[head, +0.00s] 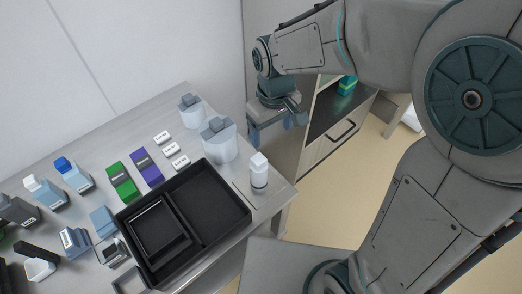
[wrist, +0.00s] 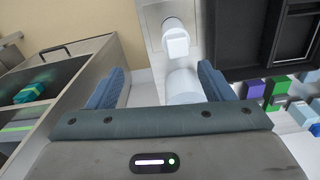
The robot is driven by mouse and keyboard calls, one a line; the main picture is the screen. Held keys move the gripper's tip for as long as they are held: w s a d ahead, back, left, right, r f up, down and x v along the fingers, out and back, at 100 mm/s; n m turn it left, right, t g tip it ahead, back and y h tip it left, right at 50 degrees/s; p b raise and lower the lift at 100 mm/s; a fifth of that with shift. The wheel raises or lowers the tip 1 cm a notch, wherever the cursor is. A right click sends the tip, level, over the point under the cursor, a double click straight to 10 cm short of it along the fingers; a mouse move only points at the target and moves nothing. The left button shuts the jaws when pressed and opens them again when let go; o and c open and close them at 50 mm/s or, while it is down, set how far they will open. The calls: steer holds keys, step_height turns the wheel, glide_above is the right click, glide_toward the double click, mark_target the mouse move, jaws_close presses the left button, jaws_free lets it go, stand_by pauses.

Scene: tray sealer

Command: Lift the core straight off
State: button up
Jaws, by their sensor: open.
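No part is plainly marked as the core. Two white cylinders, perhaps film rolls, stand upright at the table's back right, a nearer one (head: 220,148) and a farther one (head: 191,117), each with a grey block on top. My gripper (head: 279,134) is open and empty in the head view, raised at the right of the cylinders. In the wrist view a white cylinder (wrist: 183,84) shows beyond the gap between the blue fingers of my gripper (wrist: 160,85). Its lower part is hidden by the gripper body, and I see no contact.
A white bottle (head: 259,174) stands near the table's right edge. It also shows in the wrist view (wrist: 176,40). A black tray (head: 222,205) lies in front. Green (head: 123,182) and purple (head: 147,167) boxes and small white labels stand left. A shelf cabinet (head: 330,135) is at right.

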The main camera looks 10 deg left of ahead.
mark_target(258, 158)
steer(key=shift+n, duration=0.6)
steer(key=a+f, duration=0.1)
steer(key=f, duration=0.2)
steer(key=a+f, duration=0.1)
steer(key=f, duration=0.2)
steer(key=a+f, duration=0.1)
steer(key=f, duration=0.1)
steer(key=shift+s+f, duration=0.1)
steer(key=shift+f, duration=0.3)
steer(key=shift+s+f+p, duration=0.15)
steer(key=shift+f+p, duration=0.25)
steer(key=shift+f, duration=1.1)
steer(key=shift+s+f+p, duration=0.15)
steer(key=shift+f+p, duration=0.2)
steer(key=shift+f, duration=1.1)
steer(key=shift+a, duration=0.1)
steer(key=c, duration=1.1)
